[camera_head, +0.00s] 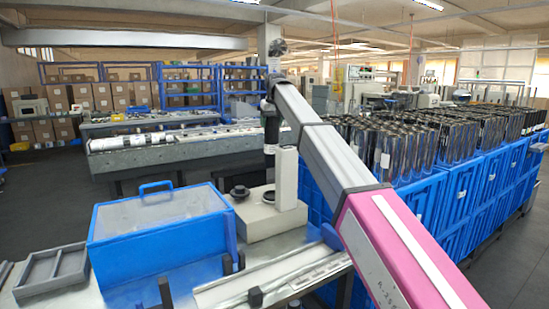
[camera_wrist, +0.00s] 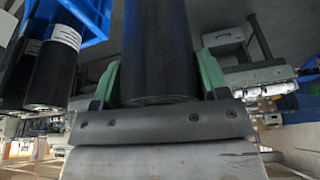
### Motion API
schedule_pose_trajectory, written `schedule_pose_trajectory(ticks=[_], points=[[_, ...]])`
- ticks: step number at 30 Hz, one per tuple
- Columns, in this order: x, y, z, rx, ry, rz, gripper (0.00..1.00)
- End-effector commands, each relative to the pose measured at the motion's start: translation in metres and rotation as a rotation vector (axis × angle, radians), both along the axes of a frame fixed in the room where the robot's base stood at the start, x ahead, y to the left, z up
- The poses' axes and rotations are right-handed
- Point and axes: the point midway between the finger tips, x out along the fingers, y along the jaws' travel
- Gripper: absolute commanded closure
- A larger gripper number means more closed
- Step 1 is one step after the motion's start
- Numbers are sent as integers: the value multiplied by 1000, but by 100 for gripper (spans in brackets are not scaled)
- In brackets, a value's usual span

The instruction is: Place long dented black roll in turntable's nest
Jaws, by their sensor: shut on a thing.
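My gripper (camera_wrist: 159,78) has green fingers on both sides of a black roll (camera_wrist: 157,45) and is shut on it in the wrist view. The roll runs out of the top of that view; no dent shows on the part I see. In the head view the black roll (camera_head: 270,132) hangs roughly upright below the far end of my arm, behind a beige machine (camera_head: 262,220).
A blue open bin (camera_head: 160,240) and a grey divided tray (camera_head: 50,270) stand left of the machine. A pale rail (camera_head: 275,280) lies in front. Blue crates (camera_head: 430,195) full of upright rolls fill the right. A long conveyor (camera_head: 180,150) stands behind.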

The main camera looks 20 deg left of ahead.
Motion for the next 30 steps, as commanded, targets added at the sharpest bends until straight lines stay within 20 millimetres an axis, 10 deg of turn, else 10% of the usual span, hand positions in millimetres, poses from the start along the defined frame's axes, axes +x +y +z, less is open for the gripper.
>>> schedule_pose_trajectory(ticks=[13, 30], points=[[-72, -37, -47, 1, -1, 0, 100], [-79, -39, -92, 1, -1, 0, 100]])
